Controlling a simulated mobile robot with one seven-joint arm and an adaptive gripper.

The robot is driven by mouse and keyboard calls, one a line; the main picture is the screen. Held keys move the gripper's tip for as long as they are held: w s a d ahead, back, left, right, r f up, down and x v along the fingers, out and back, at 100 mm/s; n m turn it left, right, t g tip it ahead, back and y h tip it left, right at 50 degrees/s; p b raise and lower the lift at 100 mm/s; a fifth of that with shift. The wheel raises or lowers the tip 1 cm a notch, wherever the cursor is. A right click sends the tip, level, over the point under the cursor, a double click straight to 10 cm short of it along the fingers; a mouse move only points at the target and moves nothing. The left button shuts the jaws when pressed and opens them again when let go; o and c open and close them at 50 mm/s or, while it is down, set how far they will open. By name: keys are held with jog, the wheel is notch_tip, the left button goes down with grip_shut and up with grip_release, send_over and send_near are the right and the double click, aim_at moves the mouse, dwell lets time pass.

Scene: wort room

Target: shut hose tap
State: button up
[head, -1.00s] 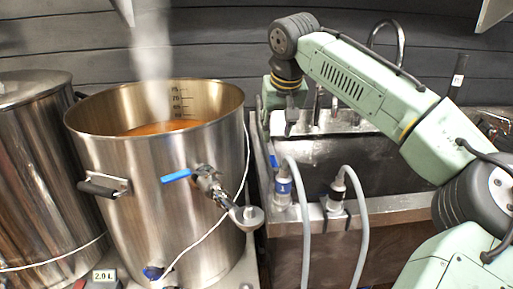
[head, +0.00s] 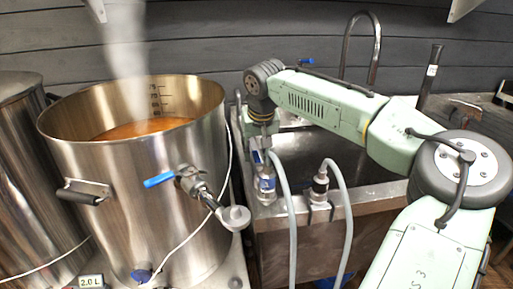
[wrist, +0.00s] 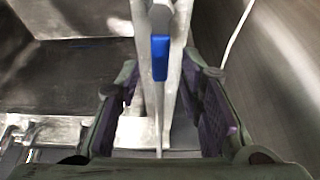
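The hose tap shows in the wrist view as a blue lever (wrist: 160,58) lying along a pale upright part. It is ahead of my gripper (wrist: 163,110), in line with the gap between the two fingers. The fingers are spread, one each side, and do not appear to touch it. In the head view my gripper (head: 262,140) points down at the sink's left edge, just above a clear hose fitting with a blue band (head: 266,184). The fingertips are hard to make out there.
A steaming steel kettle (head: 130,205) stands close on the left, with its own blue-handled valve (head: 160,179). A second hose fitting (head: 319,185) sits right along the sink's front rim (head: 365,202). Grey hoses hang in front. A white cord runs down the kettle side.

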jog(key=shift+f, duration=0.15)
jog(key=shift+c, duration=0.3)
grip_shut()
dwell(0.6)
